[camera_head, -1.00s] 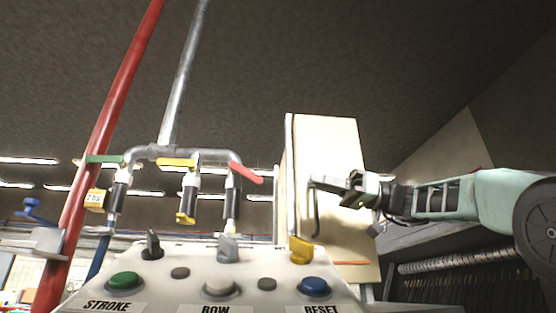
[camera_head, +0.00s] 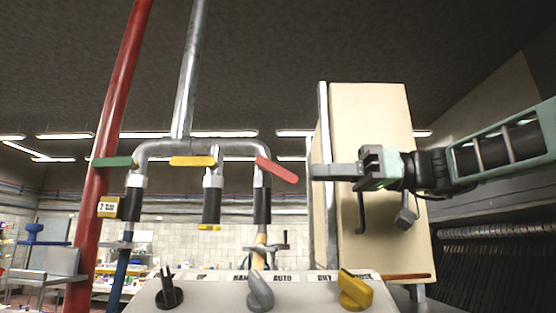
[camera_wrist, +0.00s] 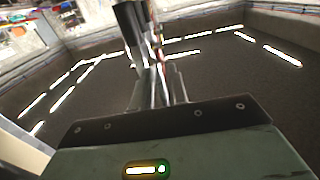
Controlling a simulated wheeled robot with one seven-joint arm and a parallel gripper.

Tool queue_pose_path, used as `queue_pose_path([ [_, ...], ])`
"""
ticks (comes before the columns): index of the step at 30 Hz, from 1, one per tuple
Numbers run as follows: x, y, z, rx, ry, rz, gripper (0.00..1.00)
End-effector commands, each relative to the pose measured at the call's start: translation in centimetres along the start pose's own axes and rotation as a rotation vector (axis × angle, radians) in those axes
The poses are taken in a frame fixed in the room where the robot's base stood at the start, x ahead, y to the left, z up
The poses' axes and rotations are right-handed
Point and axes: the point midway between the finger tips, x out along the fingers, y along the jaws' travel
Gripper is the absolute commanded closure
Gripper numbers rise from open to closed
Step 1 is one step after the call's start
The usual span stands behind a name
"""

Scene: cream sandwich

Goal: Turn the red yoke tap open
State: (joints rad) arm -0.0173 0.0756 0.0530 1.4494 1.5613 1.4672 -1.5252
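The red yoke tap handle (camera_head: 277,169) is a red lever on the rightmost of three pipe branches. It slopes down to the right from its pivot above a black sleeve (camera_head: 262,206). My gripper (camera_head: 316,171) points left, with its fingertips a short gap to the right of the lever's free end, at about the same height. Its fingers look like one slim bar there. In the wrist view the fingers (camera_wrist: 160,82) lie close together, with nothing seen held. Dark pipe sleeves (camera_wrist: 132,25) show beyond them, blurred.
A yellow handle (camera_head: 192,161) and a green handle (camera_head: 112,162) sit on the other branches. A cream cabinet door (camera_head: 370,125) stands behind my gripper. A control panel with a grey knob (camera_head: 260,291) and a yellow knob (camera_head: 355,290) lies below. A red pipe (camera_head: 112,130) rises at left.

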Motion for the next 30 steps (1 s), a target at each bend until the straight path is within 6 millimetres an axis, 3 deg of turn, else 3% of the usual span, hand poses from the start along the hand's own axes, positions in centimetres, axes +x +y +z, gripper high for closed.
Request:
queue_pose_path([
  [6,4.5,0.0,-0.5,0.003,0.000,-0.005,0.85],
  [12,7.3,0.0,-0.3,0.003,0.000,-0.002,0.85],
  [26,8.4,0.1,0.0,0.001,0.001,0.001,0.85],
  [27,8.4,0.1,0.0,0.001,0.001,0.001,0.96],
  [28,8.4,0.1,0.0,0.001,0.001,0.001,1.00],
  [30,8.3,0.1,0.0,0.001,0.001,0.001,1.00],
])
